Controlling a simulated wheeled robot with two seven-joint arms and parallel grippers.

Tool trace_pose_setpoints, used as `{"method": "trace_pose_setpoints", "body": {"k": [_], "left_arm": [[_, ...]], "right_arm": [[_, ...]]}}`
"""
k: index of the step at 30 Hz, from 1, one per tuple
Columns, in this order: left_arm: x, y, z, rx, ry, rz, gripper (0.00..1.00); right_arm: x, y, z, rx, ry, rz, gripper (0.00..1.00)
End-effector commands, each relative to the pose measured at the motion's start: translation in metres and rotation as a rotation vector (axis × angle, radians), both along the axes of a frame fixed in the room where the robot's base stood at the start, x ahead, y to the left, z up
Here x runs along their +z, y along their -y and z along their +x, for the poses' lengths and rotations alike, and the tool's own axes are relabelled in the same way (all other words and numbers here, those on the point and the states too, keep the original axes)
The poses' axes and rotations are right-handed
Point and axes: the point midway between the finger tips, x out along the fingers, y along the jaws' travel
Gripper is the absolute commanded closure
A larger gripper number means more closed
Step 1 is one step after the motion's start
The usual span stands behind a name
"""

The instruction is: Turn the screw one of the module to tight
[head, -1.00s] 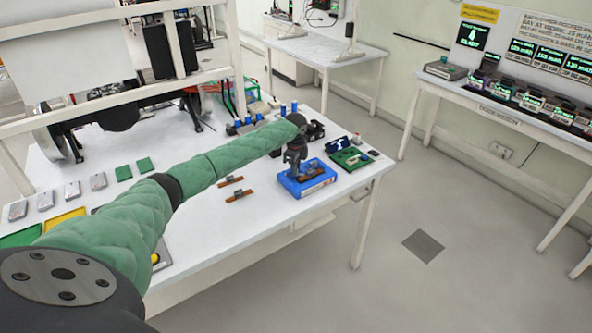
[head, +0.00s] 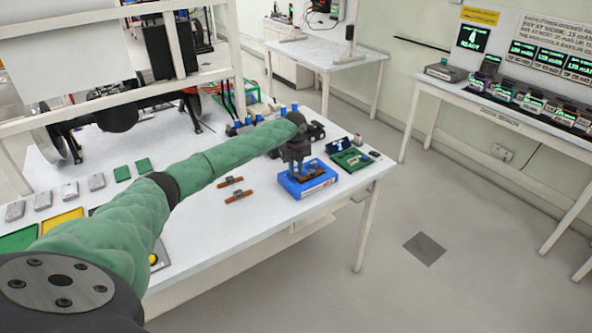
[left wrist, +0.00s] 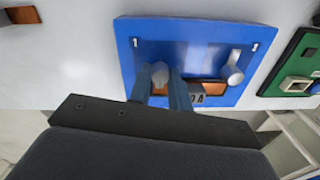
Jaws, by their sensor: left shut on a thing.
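The blue module (head: 291,188) lies near the right end of the white table. In the left wrist view its blue face (left wrist: 205,45) carries a pale round screw (left wrist: 160,72) on the left and a pale, raised knob-like screw (left wrist: 235,70) on the right. A brown fuse-like bar (left wrist: 212,88) sits between them, partly hidden by a finger. My left gripper (head: 296,170) reaches down onto the module. Its fingers (left wrist: 160,88) are shut on the left screw, one finger on each side of it. My right gripper is out of view.
Two brown parts (head: 237,194) lie left of the module on the table (head: 215,225). A green board (head: 350,158) lies close to its right, near the table edge. Blue-topped parts and black parts stand behind my left gripper.

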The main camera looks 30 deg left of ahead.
Motion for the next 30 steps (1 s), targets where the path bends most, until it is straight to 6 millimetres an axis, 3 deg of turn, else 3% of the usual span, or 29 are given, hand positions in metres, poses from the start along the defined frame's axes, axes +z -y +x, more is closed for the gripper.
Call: {"method": "trace_pose_setpoints", "body": {"k": [10,16,17,20,30], "left_arm": [[0.004,-0.002,0.002,-0.026,0.007,0.001,1.00],[0.004,-0.002,0.002,-0.026,0.007,0.001,1.00],[0.004,-0.002,0.002,-0.026,0.007,0.001,0.79],[0.004,-0.002,0.002,-0.026,0.006,0.000,0.59],[0.003,-0.001,0.001,-0.027,0.003,0.000,0.59]], "right_arm": [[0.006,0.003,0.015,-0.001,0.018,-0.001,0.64],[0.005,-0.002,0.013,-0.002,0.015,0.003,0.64],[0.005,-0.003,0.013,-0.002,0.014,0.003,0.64],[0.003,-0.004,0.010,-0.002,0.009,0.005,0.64],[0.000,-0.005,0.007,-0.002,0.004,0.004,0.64]]}}
